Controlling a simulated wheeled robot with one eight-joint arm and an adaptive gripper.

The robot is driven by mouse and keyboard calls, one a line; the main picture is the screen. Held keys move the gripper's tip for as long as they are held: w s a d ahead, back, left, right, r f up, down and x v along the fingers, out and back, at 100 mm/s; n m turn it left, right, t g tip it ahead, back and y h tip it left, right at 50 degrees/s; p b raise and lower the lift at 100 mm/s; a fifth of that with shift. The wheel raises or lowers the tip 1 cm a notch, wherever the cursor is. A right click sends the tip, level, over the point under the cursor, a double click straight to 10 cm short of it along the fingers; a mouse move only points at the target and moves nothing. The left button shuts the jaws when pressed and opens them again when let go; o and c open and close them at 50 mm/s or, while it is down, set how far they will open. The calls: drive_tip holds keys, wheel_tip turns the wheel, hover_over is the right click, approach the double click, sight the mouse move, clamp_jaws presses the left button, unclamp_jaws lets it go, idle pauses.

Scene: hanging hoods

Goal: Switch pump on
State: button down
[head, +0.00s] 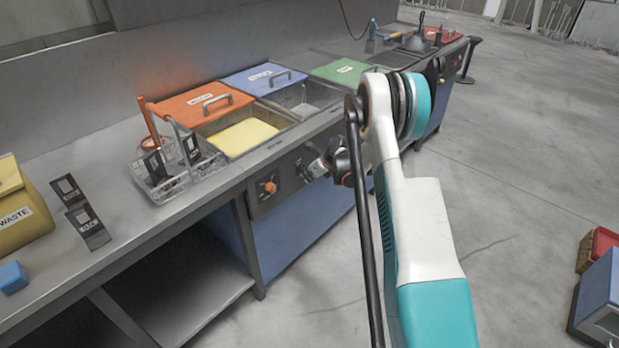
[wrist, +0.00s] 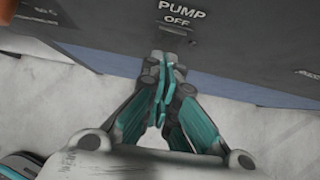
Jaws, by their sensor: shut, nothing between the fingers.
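In the wrist view, the dark control panel (wrist: 240,45) carries the lettering PUMP (wrist: 182,8) with OFF below it. My gripper (wrist: 172,62) is shut and empty, its fingertips just below the OFF lettering, at or very near the panel's lower part. I cannot tell whether they touch it. No pump switch shows clearly; it may be out of frame or hidden by the fingers. In the head view, my gripper (head: 318,168) is at the bench front, right of an orange knob (head: 269,187), and my arm covers part of the panel.
Lidded basins stand along the bench: orange (head: 196,101), blue (head: 262,79) and green (head: 343,71). An open basin holds yellow contents (head: 242,137). A wire basket (head: 173,174) and a yellow WASTE container (head: 18,212) stand at left. The floor (head: 500,160) at right is mostly clear.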

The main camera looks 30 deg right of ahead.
drive_tip(key=shift+w+a+f, duration=0.1)
drive_tip(key=shift+w+f, duration=0.1)
drive_tip(key=shift+w, duration=0.15)
drive_tip(key=shift+r, duration=0.2)
drive_tip(key=shift+r+p, duration=0.3)
drive_tip(key=shift+r, duration=0.35)
drive_tip(key=s+f+p+v, duration=0.1)
drive_tip(key=v, duration=0.5)
drive_tip(key=s+p+v, duration=0.1)
drive_tip(key=p+v, duration=0.1)
drive_tip(key=v, duration=0.4)
drive_tip(key=shift+s+d, duration=0.3)
drive_tip(key=shift+d, duration=0.2)
